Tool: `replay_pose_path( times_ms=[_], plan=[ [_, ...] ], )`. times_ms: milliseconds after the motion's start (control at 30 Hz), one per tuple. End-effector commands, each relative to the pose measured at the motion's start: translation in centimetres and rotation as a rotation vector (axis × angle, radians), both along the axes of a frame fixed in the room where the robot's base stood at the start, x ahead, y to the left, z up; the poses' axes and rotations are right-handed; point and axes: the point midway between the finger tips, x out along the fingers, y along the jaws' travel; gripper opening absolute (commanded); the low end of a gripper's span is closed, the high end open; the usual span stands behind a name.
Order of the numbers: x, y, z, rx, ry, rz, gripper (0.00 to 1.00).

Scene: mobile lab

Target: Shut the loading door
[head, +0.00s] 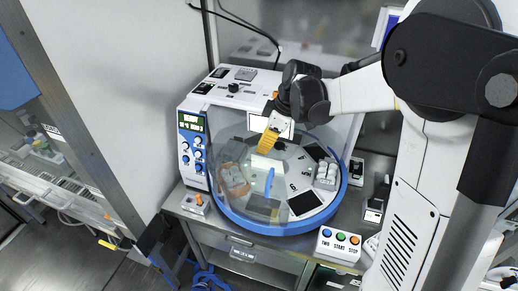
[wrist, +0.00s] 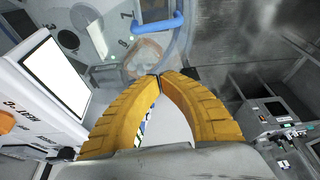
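The loading door is a clear curved panel with an upright blue handle (head: 269,181) at the front of the round machine (head: 240,217). The blue handle also shows at the top of the wrist view (wrist: 157,27). The clear panel is hard to make out, so I cannot tell how far it stands open. My gripper (head: 265,150) has ribbed yellow fingers and is above and behind the handle in the head view, apart from it. In the wrist view the fingertips (wrist: 160,77) meet, with nothing held between them.
A control panel (head: 193,145) with knobs is on the machine's left. Inside are racks of vials (head: 326,174) and dark plates (head: 306,202). A button box (head: 340,243) stands at the front right of the bench. A glass-fronted cabinet (head: 60,150) is at the left.

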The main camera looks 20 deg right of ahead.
Motion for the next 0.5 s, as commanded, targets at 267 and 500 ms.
replay_pose_path(
  times_ms=[267, 500],
  plan=[
    [0.8, 1.4, -4.3, 0.0, -0.001, 0.002, 0.0],
    [1.7, 2.9, -9.1, 0.0, 0.0, 0.001, 0.0]
  ],
)
